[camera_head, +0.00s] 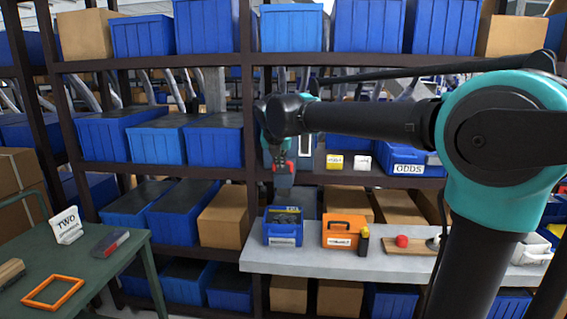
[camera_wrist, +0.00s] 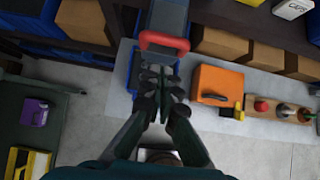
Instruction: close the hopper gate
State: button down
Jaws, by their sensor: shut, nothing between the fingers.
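A red handle (camera_wrist: 165,42) with a bar shape sits at the lower end of a grey hopper chute (camera_wrist: 167,15) in the wrist view. In the head view, the red part (camera_head: 280,167) shows at shelf height above the blue bin, partly hidden by my arm. My gripper (camera_wrist: 164,72) is shut and empty, its fingertips just short of the red handle in the picture. I cannot tell whether they touch it, nor whether the gate is open. A blue bin (camera_head: 283,240) with dark contents stands on the bench below the chute.
An orange case (camera_head: 343,232), a wooden board (camera_head: 405,247) with a red knob and a dark bottle stand on the grey bench (camera_head: 310,261), right of the bin. Shelves of blue bins rise behind. A green table (camera_head: 90,275) stands at left, with floor between.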

jog(key=v, duration=0.8)
jog(key=s+d+f+m+g, duration=0.1)
jog(key=s+d+f+m, duration=0.2)
jog(key=d+f+m, duration=0.6)
jog(key=s+d+f+m+g, duration=0.1)
jog(key=s+d+f+m, duration=0.2)
jog(key=d+f+m, duration=0.6)
jog(key=s+d+f+m, duration=0.4)
jog(key=s+f+m, duration=0.4)
jog(key=f, duration=0.2)
jog(key=s+d+f+m+g, duration=0.1)
jog(key=s+d+f+m, duration=0.4)
jog(key=s+f+m, duration=0.4)
jog(key=shift+d+f+m+g, duration=0.15)
jog(key=shift+f+m+g, duration=0.15)
jog(key=shift+f, duration=0.4)
